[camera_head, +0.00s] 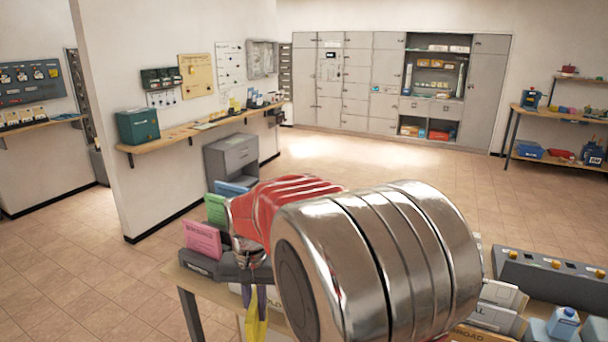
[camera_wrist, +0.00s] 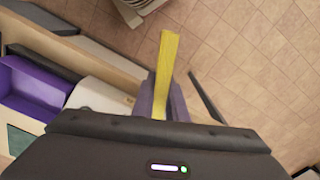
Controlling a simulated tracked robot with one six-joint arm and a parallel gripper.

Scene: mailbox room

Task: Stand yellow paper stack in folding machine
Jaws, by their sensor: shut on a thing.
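The yellow paper stack (camera_wrist: 168,52) is held between the purple fingers of my gripper (camera_wrist: 162,97) in the wrist view and sticks out past them. In the head view, its lower part (camera_head: 257,328) hangs below my gripper (camera_head: 257,302), beside the table's near-left part. A dark grey device (camera_head: 203,265) on the table holds upright pink (camera_head: 202,240), green (camera_head: 216,209) and blue (camera_head: 230,188) sheets. It may be the folding machine, but I cannot tell for sure. My arm hides part of it and much of the table.
The wooden table (camera_head: 222,287) carries labelled grey trays (camera_head: 494,318), a blue bottle (camera_head: 563,322) and a dark box with yellow knobs (camera_head: 550,272) at right. In the wrist view, a purple tray (camera_wrist: 32,88) lies left of the stack. Tiled floor (camera_head: 110,255) is open at left.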

